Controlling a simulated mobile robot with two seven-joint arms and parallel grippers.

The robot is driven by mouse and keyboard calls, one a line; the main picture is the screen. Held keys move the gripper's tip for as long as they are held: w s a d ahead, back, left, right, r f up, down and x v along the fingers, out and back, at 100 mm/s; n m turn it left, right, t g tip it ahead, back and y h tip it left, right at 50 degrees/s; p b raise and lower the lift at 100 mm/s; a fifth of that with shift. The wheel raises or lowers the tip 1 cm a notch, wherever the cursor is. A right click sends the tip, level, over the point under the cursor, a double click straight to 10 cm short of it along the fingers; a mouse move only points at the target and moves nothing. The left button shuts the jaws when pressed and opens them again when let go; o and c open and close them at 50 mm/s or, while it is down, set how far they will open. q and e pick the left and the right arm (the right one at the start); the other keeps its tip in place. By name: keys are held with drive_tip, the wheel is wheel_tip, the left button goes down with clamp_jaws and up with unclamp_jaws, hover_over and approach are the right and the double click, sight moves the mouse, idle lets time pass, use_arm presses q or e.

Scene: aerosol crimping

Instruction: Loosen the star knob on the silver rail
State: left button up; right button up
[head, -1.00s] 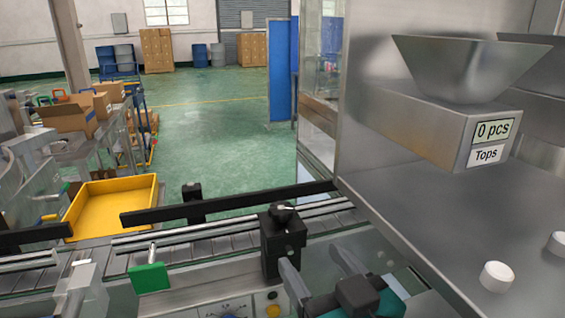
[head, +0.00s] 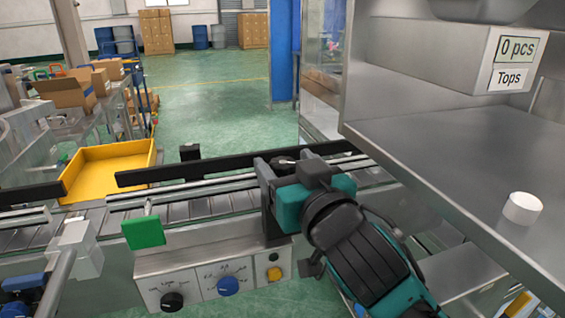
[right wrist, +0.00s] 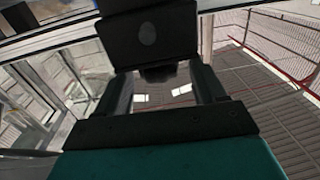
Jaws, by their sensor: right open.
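The black star knob (head: 284,162) sits on top of a black clamp block (head: 271,215) at the silver rail (head: 215,184) along the conveyor. My right gripper (head: 285,163), with its teal and black body, reaches in from the lower right. Its jaws are open, with one grey finger on either side of the knob; contact cannot be told. In the right wrist view the two fingers (right wrist: 161,88) stand apart, with a dark block (right wrist: 150,40) beyond them. The gripper body hides part of the block and rail. My left gripper is not in view.
A green plate (head: 143,232) stands at the conveyor's front. A control panel (head: 215,278) with knobs lies below. The steel table (head: 470,165) with a white cap (head: 522,208) is close on the right. A yellow tray (head: 105,168) is at the left.

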drive_tip(key=shift+x, duration=1.1)
drive_tip(key=shift+c, duration=0.4)
drive_tip(key=c, duration=0.9)
